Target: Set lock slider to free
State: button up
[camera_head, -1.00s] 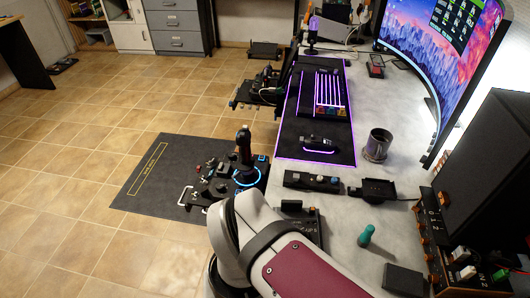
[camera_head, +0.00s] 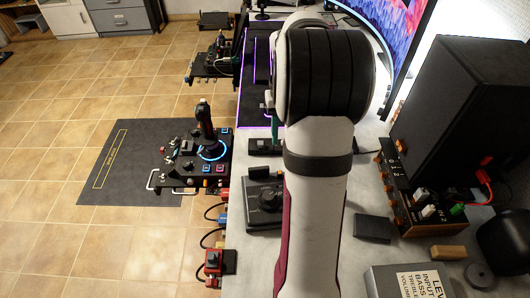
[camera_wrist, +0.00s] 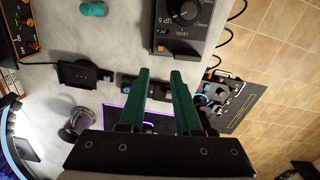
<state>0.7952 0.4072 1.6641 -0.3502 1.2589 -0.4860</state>
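I cannot make out which control is the lock slider. My gripper (camera_wrist: 160,74) is open and empty in the wrist view, its two green fingers apart above the desk. In the head view my arm hides most of the gripper; only a bit of green shows at its left side. A black dial panel (camera_wrist: 185,20) lies past the fingertips in the wrist view; it also shows left of my arm in the head view (camera_head: 264,205). A low button box (camera_head: 264,146) sits farther back, and the fingers partly cover it in the wrist view.
A joystick unit (camera_head: 190,160) stands left of the desk. Red and blue controls (camera_head: 214,262) line the desk edge. A speaker (camera_head: 460,100), an orange-edged panel (camera_head: 395,195) and a dark block (camera_head: 372,228) are on the right. A green peg (camera_wrist: 93,9) lies on the desk.

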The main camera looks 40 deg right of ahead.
notch_tip(320, 180, down, 14)
jog(key=shift+r, duration=0.1)
grip_shut()
dwell(1.5)
